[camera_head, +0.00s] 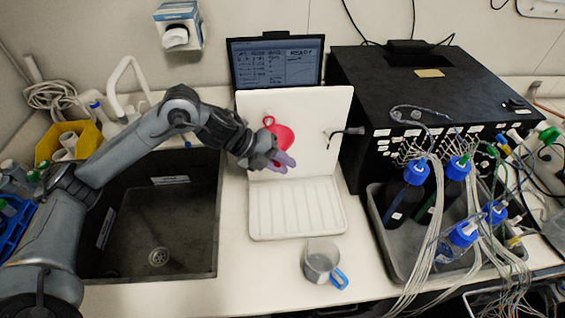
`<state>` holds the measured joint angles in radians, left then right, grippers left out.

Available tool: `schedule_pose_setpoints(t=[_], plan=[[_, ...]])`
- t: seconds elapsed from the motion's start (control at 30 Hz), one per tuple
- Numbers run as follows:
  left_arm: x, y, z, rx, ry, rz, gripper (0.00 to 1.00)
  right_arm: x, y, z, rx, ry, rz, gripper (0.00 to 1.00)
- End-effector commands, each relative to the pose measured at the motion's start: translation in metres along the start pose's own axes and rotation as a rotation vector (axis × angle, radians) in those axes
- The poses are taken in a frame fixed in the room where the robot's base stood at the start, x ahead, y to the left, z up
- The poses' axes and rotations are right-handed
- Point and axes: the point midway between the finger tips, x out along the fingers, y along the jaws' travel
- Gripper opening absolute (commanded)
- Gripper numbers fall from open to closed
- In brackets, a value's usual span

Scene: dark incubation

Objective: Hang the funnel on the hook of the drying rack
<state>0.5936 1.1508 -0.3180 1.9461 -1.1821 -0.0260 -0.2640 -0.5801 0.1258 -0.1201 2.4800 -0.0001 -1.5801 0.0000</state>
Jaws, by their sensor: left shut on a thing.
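A red funnel (283,134) is in front of the white back panel of the drying rack (310,104). My left gripper (283,163), with purple fingertips, reaches in from the left and is shut on the funnel at its lower side. The gripper hides part of the funnel. A thin hook (345,132) sticks out at the right side of the panel. The funnel is to the left of the hook and apart from it. My right gripper is not in view.
The rack's ribbed white tray (297,232) is empty. A clear cup with a blue handle (322,261) stands in front of it. A dark sink (155,259) lies to the left. A black instrument (430,90) and blue-capped bottles (403,193) with tubing stand close on the right.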

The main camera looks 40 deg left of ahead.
Motion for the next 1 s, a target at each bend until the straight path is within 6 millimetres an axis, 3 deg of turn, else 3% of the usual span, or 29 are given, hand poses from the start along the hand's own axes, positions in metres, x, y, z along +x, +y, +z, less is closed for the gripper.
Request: schedule_pose_setpoints(t=[0.1,0.13,0.3,0.5,0.7,1.0], plan=[[0.0001,0.0005,0.0005,-0.002,-0.001,0.001,0.0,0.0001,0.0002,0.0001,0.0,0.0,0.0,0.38],[0.0001,0.0005,0.0005,-0.002,-0.001,0.001,0.24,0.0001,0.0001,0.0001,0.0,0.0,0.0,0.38],[0.0001,0.0007,0.0005,-0.002,-0.001,0.001,0.5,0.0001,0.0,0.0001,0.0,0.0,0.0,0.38],[0.0001,0.0008,0.0006,-0.002,-0.001,0.002,0.51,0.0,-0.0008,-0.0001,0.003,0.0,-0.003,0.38],[0.0001,0.001,0.0006,-0.002,-0.001,0.002,0.8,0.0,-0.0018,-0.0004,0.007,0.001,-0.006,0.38],[0.0001,0.0009,0.0006,-0.002,-0.001,0.002,0.81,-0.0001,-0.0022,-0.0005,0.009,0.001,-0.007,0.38]])
